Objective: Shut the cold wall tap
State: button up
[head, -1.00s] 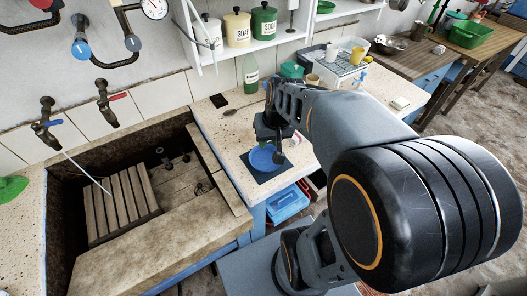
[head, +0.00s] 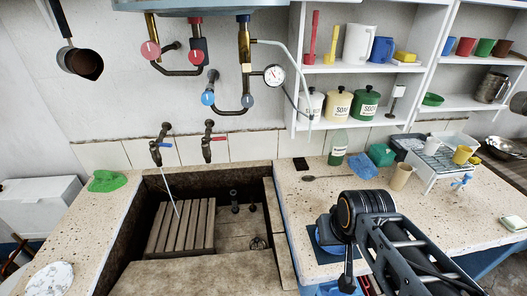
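The cold wall tap (head: 158,147) has a blue lever and sits on the wall above the left part of the stone trough (head: 130,220). A thin stream of water (head: 172,190) runs from its spout onto the slatted wooden board (head: 183,226) in the trough. The wall tap with a red lever (head: 208,142) is just to its right, and no stream shows under it. My gripper (head: 346,272) points down at the lower right, over the worktop by a blue plate (head: 324,240), well away from the cold tap. Its fingers are too dark and overlapped to tell open from shut.
Pipes with red and blue round knobs (head: 208,98) and a gauge (head: 274,75) hang above the taps. A green bottle (head: 338,148) and a cup (head: 401,177) stand on the right worktop (head: 300,190). A green cloth (head: 105,181) lies left. Space before the taps is clear.

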aim_at(153, 143)
jog(key=u, duration=3.5)
jog(key=i, duration=2.05)
jog(key=z, duration=3.55)
jog(key=i, duration=0.2)
jog(key=z, duration=0.15)
